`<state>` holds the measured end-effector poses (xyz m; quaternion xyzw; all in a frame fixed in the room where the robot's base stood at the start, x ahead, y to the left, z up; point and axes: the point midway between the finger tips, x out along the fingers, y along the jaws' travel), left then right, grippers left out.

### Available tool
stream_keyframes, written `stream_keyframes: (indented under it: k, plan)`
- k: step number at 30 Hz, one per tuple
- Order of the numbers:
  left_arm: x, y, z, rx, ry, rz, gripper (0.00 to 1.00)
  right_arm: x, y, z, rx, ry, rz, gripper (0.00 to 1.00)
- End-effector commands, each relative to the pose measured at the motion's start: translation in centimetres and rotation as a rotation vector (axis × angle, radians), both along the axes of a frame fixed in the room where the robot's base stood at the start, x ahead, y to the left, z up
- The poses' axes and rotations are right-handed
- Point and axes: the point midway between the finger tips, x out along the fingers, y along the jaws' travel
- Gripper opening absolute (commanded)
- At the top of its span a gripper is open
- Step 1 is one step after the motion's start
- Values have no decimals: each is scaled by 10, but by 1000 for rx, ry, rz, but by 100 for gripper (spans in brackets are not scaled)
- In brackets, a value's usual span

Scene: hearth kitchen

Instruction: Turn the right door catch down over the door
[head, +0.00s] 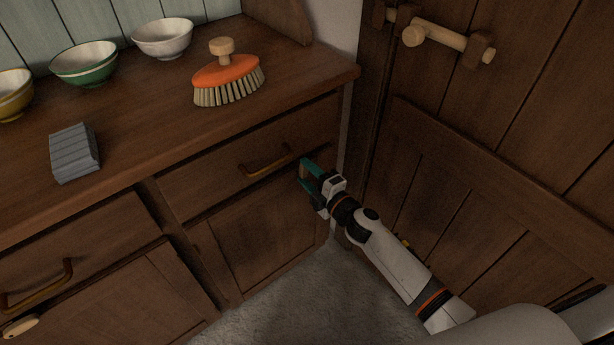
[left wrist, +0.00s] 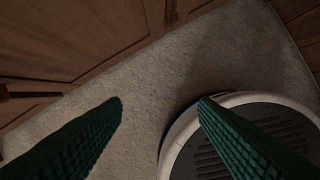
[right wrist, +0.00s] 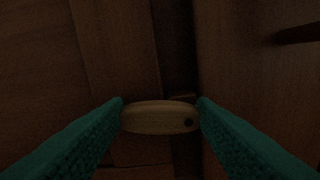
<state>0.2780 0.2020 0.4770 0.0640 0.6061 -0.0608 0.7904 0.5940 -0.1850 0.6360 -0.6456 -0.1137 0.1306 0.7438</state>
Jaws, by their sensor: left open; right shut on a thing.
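The right door catch (right wrist: 155,117) is a pale wooden oval with a dark spot near its right end in the right wrist view. My right gripper (head: 303,174) is shut on it, one teal finger at each end; in that view the catch lies crosswise. In the head view the gripper hides the catch, at the upper right of the right cabinet door (head: 265,235), below the drawer. A similar catch (head: 20,327) shows at the lower left. My left gripper (left wrist: 160,99) is open and empty above the floor, outside the head view.
The drawer handle (head: 266,168) is just left of my right gripper. A tall plank door (head: 450,200) with a wooden latch (head: 445,37) stands at the right. The brush (head: 228,80), grey block (head: 75,153) and bowls stand on the counter (head: 140,115). The floor (head: 300,300) is clear.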

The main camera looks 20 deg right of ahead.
Motion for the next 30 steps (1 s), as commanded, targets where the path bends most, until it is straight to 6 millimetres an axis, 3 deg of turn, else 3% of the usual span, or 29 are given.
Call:
stream_keyframes:
  k: [10,26,27,30]
  plan:
    - [0,0,15,0,-9,1,54,0,-2,-3,-128,-43,1,28]
    - [0,0,18,0,-10,2,54,0,-3,-3,-151,-52,1,28]
    - [0,0,18,0,-10,2,54,0,-2,-3,-151,-52,1,54]
    - [0,0,18,0,-10,2,54,0,-2,-2,-150,-52,1,70]
